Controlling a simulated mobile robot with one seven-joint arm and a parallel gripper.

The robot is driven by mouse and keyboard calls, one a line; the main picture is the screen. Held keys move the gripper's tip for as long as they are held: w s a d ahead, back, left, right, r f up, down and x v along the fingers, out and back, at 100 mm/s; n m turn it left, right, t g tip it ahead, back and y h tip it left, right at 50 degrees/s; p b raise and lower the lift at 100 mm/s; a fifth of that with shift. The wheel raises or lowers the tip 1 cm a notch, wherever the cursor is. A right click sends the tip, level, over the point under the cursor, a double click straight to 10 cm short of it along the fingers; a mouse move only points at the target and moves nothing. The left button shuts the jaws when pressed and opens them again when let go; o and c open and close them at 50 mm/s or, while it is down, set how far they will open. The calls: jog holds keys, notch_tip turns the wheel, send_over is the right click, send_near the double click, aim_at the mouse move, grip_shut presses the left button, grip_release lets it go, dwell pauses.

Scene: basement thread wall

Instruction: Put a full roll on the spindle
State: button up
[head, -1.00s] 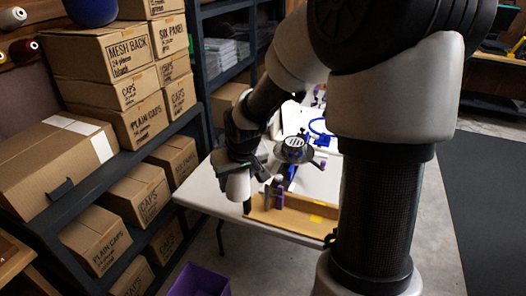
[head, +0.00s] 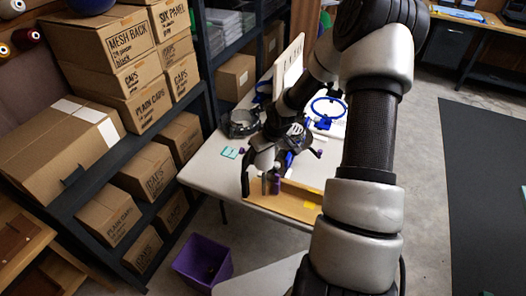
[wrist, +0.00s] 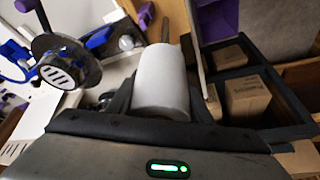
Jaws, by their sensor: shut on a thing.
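My gripper (head: 263,172) is shut on a white roll (wrist: 163,78). The roll fills the middle of the wrist view between the dark fingers. In the head view the roll (head: 264,158) is partly hidden by my fingers, above the near part of the table. A thin upright rod (wrist: 165,30) shows just past the roll's far end; whether it is the spindle, or touches the roll, I cannot tell. A dark machine part with a striped round cap (wrist: 60,72) stands left of the roll, and also shows behind my gripper in the head view (head: 295,130).
A white table (head: 222,165) carries a wooden tray (head: 300,205) at its near edge and a blue hoop (head: 328,112). A purple bin (head: 203,262) stands on the floor. Shelves of cardboard boxes (head: 150,100) line the left. Open floor lies right.

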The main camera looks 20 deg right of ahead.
notch_tip(320, 180, down, 11)
jog(key=b, duration=0.8)
jog(key=shift+b, duration=0.35)
jog(key=shift+f, duration=0.15)
jog(key=shift+s+f+b, duration=0.1)
jog(key=shift+f+b, duration=2.25)
jog(key=shift+f, duration=0.55)
jog(key=o, duration=1.3)
jog(key=s+a+r+n+h+p, duration=0.15)
jog(key=s+r, duration=0.35)
jog(key=r, duration=0.7)
jog(key=s+a+r+h+p, duration=0.1)
jog(key=s+a+r+p, duration=0.3)
jog(key=r, duration=0.9)
jog(key=s+d+r+h+p, duration=0.15)
jog(key=s+r, duration=0.45)
jog(key=r, duration=0.6)
jog(key=s+a+r+m+t+y+p, duration=0.1)
jog(key=s+a+r+m+p, duration=0.3)
jog(key=s+r, duration=0.9)
jog(key=a+y+p, duration=0.1)
jog(key=a+p, duration=0.1)
jog(key=p, duration=0.1)
jog(key=shift+a+r+y, duration=0.3)
jog(key=shift+r+y, duration=0.05)
jog(key=shift+y, duration=0.05)
